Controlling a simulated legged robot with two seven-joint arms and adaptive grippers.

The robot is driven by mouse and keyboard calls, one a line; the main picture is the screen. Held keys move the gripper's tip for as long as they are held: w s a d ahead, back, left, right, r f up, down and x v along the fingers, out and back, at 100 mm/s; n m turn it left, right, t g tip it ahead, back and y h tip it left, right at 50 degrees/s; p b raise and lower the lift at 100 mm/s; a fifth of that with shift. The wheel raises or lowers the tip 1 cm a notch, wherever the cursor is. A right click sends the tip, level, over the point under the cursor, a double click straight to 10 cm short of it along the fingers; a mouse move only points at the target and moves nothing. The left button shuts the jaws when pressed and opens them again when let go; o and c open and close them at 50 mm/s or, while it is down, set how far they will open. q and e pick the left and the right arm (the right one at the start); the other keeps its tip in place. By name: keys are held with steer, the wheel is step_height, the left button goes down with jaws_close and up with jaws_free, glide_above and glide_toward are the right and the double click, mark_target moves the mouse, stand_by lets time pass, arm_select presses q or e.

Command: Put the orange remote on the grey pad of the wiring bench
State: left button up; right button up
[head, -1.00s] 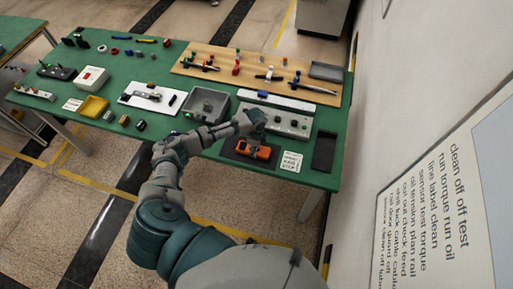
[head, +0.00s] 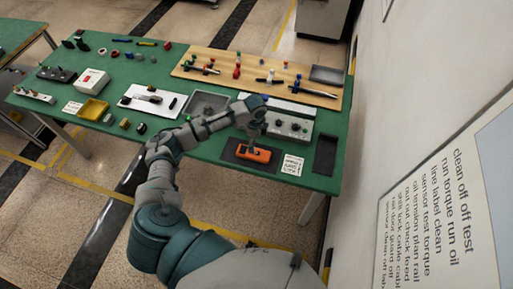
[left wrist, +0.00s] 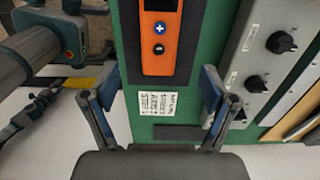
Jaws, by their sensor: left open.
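The orange remote (head: 258,154) lies flat on the dark grey pad (head: 231,146) near the front edge of the green bench (head: 315,180). The remote (left wrist: 159,45) also shows at the top of the left wrist view, with a dark screen and two round buttons; its far end is cut off. My left gripper (head: 253,136) is above the remote, apart from it as far as I can tell. In the left wrist view its two fingers (left wrist: 157,84) are spread wide with nothing between them. My right gripper is in neither view.
A white label card (head: 292,164) lies right of the pad, and a dark tray (head: 325,154) is further right. A grey control box with knobs (head: 290,125) stands behind the pad. A grey bin (head: 207,102) is behind my arm. A wall stands close on the right.

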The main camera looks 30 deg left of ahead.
arm_select(q)
steer(key=s+d+f+n+t+h, duration=0.1)
steer(key=s+d+f+n, duration=0.15)
steer(key=s+d, duration=0.45)
steer(key=s+d+f+n+t+h, duration=0.1)
steer(key=s+d+f+h, duration=0.1)
steer(key=s+d+f, duration=0.35)
steer(key=s+a+r+n+t+y, duration=0.1)
steer(key=s+a+n, duration=0.1)
steer(key=s+n, duration=0.4)
steer(key=s+a+r+n+y, duration=0.1)
steer(key=s+a+n+y, duration=0.2)
steer(key=s, duration=0.6)
step_height(320, 180, down, 29)
steer(key=s+g+h, duration=0.1)
steer(key=s, duration=0.2)
steer(key=s+a+f+g, duration=0.1)
steer(key=s+a+f, duration=0.1)
steer(key=s+f, duration=1.1)
steer(key=s, duration=0.3)
steer(key=shift+a+f, duration=0.2)
steer(key=shift+f, duration=0.1)
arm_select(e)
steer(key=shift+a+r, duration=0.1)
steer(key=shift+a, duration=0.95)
